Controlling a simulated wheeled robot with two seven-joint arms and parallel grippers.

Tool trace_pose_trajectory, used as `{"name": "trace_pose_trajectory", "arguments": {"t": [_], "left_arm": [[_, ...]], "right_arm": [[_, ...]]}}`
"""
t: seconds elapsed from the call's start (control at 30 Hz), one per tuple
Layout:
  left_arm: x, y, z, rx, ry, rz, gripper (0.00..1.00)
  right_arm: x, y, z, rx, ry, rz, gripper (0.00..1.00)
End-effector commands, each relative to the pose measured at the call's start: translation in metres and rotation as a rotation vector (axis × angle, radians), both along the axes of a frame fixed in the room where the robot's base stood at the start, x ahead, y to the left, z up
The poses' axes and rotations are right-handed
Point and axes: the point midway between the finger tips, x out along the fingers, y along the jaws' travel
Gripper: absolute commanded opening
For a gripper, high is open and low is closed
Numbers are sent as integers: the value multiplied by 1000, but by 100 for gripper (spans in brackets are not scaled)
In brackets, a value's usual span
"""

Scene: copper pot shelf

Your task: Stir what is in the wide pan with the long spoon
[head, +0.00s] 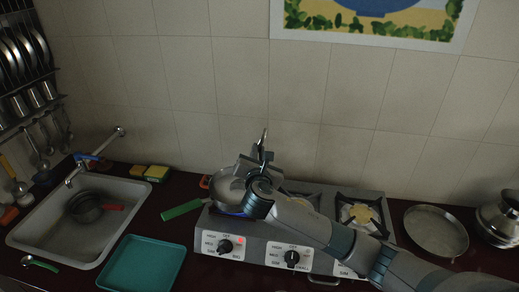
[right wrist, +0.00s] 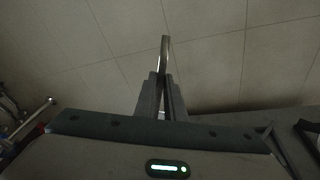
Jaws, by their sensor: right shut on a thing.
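The wide pan (head: 222,184) is silver with a green handle and sits on the left burner of the stove. My right gripper (head: 262,165) is above the pan's right side and covers part of it. It is shut on the long spoon (head: 264,137), whose handle end sticks up above the fingers. The spoon's upper end (right wrist: 164,52) also shows between the fingers (right wrist: 162,95) in the right wrist view. The spoon's lower end and the pan's contents are hidden, so I cannot tell whether they touch. My left gripper is not in view.
The stove (head: 262,248) has two more burners on the right. A round metal plate (head: 436,232) and a metal pot (head: 503,215) stand at far right. A teal tray (head: 143,266), sponges (head: 156,172) and a sink (head: 50,237) are left. The tiled wall is close behind.

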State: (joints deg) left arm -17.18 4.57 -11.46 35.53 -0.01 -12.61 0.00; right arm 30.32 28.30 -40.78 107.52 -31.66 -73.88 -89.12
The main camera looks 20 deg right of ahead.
Motion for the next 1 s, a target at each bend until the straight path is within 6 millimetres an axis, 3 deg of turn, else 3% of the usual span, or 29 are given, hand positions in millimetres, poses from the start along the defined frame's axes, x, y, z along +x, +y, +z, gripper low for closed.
{"name": "trace_pose_trajectory", "arguments": {"t": [0.53, 1.0], "left_arm": [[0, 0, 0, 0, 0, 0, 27], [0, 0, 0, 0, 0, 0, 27]], "right_arm": [[-2, 1, 2, 1, -1, -1, 0], [-1, 1, 31, 0, -2, 0, 0]]}}
